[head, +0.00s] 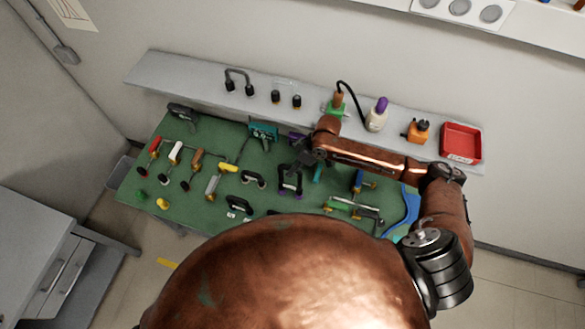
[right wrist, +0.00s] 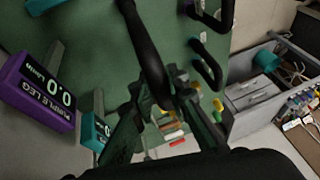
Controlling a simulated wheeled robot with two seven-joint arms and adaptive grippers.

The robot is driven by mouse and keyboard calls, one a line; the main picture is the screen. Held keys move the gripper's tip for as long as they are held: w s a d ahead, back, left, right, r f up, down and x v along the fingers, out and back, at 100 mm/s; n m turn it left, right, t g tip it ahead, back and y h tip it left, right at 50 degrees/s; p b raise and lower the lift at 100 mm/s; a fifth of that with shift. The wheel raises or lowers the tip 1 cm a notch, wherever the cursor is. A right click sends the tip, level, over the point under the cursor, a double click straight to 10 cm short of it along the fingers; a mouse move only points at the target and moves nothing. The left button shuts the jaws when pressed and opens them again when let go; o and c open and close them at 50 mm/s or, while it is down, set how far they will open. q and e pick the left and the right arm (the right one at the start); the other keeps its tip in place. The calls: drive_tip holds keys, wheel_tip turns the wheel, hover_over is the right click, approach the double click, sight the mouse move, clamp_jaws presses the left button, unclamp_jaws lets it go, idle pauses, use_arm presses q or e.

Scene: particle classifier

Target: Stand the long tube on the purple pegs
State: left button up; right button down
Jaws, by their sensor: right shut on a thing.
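The long tube (head: 281,182) is a black, U-shaped piece below my right gripper (head: 299,161) in the head view. Purple spots, apparently the purple pegs (head: 299,196), show at its lower ends. I cannot tell whether the tube ends sit on them or are just above. My right gripper is shut on the tube near its top. In the right wrist view the black tube (right wrist: 146,50) runs between the dark fingers (right wrist: 160,105). A purple display box (right wrist: 38,93) reading "PURPLE LEG" and 0.0 stands at the left there. My left gripper is not in view.
A teal display (head: 263,130) stands behind. Colored-handled tools (head: 197,158) are to the left.

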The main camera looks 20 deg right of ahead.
drive_tip(key=shift+f+b, duration=0.4)
drive_tip(key=shift+f, duration=1.1)
drive_tip(key=c, duration=1.8)
unclamp_jaws()
drive_tip(key=v, duration=1.2)
drive_tip(key=shift+a, duration=0.15)
